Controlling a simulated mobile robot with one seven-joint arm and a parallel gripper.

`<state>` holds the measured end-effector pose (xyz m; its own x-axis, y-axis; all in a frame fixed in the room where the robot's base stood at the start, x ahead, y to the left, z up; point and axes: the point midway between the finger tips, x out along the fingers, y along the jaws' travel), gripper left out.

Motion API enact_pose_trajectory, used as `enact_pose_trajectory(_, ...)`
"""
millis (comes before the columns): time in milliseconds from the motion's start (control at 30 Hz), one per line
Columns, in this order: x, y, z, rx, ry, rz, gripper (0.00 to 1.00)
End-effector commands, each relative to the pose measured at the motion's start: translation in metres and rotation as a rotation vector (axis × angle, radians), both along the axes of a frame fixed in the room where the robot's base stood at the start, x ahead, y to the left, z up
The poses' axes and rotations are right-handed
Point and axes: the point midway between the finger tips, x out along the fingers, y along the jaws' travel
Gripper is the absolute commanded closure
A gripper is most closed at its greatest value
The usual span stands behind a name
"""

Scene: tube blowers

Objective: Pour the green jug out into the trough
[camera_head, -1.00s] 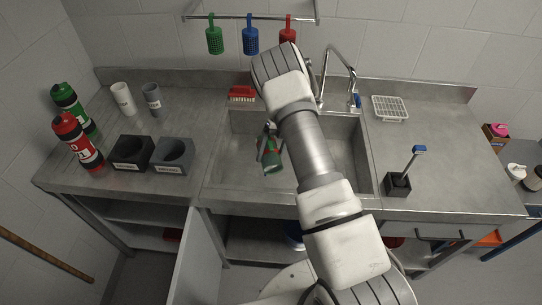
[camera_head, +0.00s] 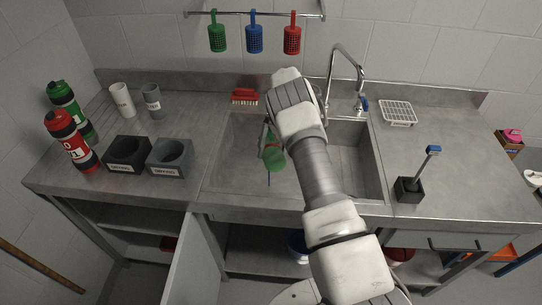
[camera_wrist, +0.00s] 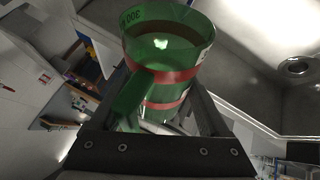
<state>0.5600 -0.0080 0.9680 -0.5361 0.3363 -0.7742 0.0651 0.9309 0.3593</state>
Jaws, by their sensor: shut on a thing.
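The green jug (camera_head: 273,158) is over the sink basin, the trough (camera_head: 226,172), tilted and clear of its walls. A thin dark line (camera_head: 268,180) shows below it; I cannot tell for sure whether it is liquid running out. In the wrist view the jug (camera_wrist: 190,62) has red bands and dark measuring marks, and its open mouth shows a brownish inside with a pale patch. My gripper (camera_wrist: 150,100) is shut on its handle (camera_wrist: 134,92). In the head view my gripper (camera_head: 266,138) is partly hidden by my wrist.
A tap (camera_head: 345,72) stands behind the sink, with a red brush (camera_head: 244,96) at its back left and a white rack (camera_head: 398,112) to the right. Bottles, cups and two dark holders (camera_head: 127,153) fill the left counter. A brush stands in a black pot (camera_head: 408,189).

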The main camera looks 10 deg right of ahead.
Motion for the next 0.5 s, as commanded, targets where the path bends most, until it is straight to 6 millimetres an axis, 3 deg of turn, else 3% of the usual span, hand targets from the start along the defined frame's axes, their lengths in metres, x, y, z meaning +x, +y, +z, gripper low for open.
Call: enact_pose_trajectory(500, -0.0009, 0.0012, 0.0108, 0.003, -0.243, 0.000, 0.89)
